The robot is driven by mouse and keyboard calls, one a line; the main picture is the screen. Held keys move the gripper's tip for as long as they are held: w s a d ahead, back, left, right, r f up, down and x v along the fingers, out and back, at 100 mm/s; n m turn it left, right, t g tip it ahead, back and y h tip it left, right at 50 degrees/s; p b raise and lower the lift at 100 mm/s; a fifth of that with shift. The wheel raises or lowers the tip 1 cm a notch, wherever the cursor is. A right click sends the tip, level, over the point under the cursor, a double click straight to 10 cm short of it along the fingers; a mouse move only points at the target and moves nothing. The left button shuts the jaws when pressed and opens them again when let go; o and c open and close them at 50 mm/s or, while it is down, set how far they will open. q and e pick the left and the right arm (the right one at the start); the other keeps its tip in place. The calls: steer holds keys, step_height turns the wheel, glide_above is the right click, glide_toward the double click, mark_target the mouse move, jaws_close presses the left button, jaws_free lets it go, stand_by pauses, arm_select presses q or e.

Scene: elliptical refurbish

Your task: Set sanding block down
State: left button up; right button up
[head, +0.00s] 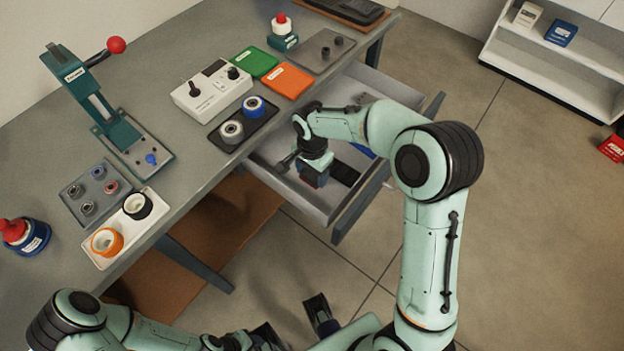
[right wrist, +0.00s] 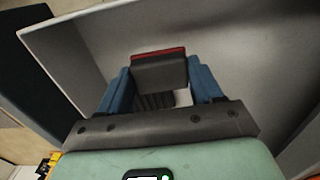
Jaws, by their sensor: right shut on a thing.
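My right gripper (head: 313,178) is inside the open drawer (head: 350,214), pointing down. In the right wrist view its two blue fingers are shut on the sanding block (right wrist: 160,70), a dark grey block with a red edge. The block sits between the fingertips close to the drawer floor; I cannot tell whether it touches it. In the head view the gripper mostly hides the block. My left gripper (head: 294,324) is low at the bottom of the head view, away from the drawer, its fingers apart with nothing visible between them.
Dark items lie in the drawer near the right gripper. On the workbench above stand a tray with two spools (head: 243,123), a white control box (head: 212,90), green (head: 255,62) and orange (head: 287,81) pads, and a green press (head: 92,95). A white shelf (head: 550,62) stands at the upper right.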

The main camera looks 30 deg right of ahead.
mark_target(312, 181)
steer(key=shift+f, duration=2.15)
steer(key=shift+f+b, duration=0.1)
steer(key=shift+b, duration=0.2)
steer(key=o, duration=1)
steer(key=shift+o, duration=0.2)
step_height(312, 181, up, 12)
steer(key=shift+r+p, duration=0.15)
steer(key=shift+p, duration=0.6)
